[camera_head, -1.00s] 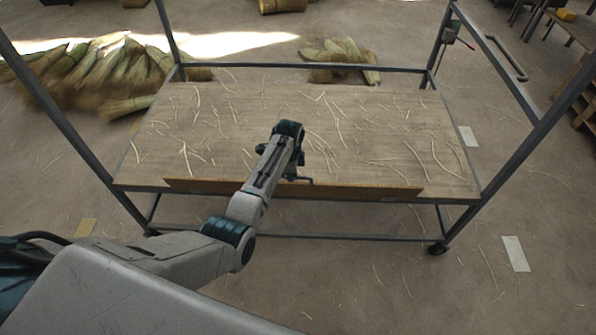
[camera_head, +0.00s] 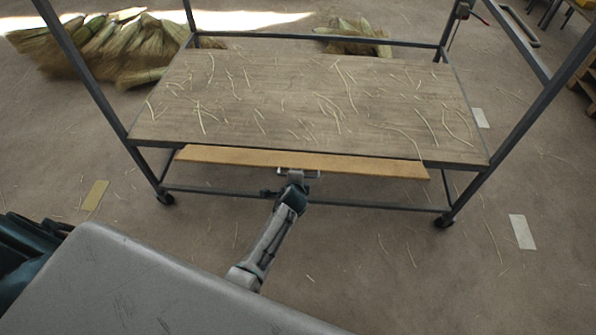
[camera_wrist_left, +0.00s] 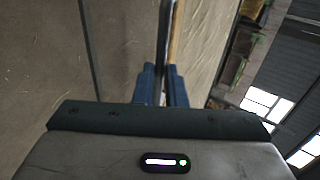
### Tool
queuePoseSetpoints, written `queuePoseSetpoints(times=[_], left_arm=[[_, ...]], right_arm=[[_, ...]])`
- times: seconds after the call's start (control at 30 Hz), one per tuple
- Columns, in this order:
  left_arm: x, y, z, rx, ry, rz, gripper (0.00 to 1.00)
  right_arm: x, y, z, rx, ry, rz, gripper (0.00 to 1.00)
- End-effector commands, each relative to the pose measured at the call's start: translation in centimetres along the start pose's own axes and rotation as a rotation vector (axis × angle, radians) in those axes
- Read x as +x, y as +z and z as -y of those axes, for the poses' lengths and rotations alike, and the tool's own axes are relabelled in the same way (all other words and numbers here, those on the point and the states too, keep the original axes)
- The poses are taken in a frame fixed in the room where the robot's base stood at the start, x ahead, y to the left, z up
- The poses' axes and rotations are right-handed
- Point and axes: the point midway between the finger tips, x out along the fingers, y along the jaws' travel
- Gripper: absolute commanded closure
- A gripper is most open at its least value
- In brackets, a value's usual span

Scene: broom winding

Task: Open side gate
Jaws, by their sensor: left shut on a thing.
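The side gate is a long wooden board (camera_head: 350,164) under the front edge of the cart's wooden deck (camera_head: 270,95). Its top face shows, tilted out from the front of the cart. A small metal handle (camera_head: 312,174) is at the middle of its front edge. My left gripper (camera_head: 293,177) is at this handle, shut on it. In the left wrist view my left gripper's blue fingers (camera_wrist_left: 163,85) close around a thin bar, and the wooden edge of the gate (camera_wrist_left: 176,30) runs beside it. The exact grip is partly hidden. My right gripper is not in view.
The cart has a dark metal frame with upright posts (camera_head: 525,125) and wheels (camera_head: 443,222). Loose straw lies on the deck and floor. Broom bundles (camera_head: 120,45) lie behind at left, with more (camera_head: 355,38) behind the middle. The floor in front of the cart is mostly clear.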

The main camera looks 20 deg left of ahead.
Motion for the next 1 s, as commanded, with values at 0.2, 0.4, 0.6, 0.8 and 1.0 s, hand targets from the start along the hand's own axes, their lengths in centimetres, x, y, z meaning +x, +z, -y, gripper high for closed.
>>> queuePoseSetpoints(times=[0.2, 0.4, 0.6, 0.8, 1.0], left_arm=[[0.8, 0.0, -2.8, -0.001, 0.006, 0.001, 1.00], [1.1, 0.0, -4.1, 0.000, 0.007, 0.001, 1.00], [1.2, 0.0, -4.6, -0.001, 0.009, 0.002, 1.00], [1.2, 0.0, -4.7, -0.001, 0.009, 0.002, 1.00], [1.2, 0.1, -4.7, 0.000, 0.009, 0.002, 1.00]], right_arm=[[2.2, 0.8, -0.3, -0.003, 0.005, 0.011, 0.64], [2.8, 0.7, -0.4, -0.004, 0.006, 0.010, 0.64], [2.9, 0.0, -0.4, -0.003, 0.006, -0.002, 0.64], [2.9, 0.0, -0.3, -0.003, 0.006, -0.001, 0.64], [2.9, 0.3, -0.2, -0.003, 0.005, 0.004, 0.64]])
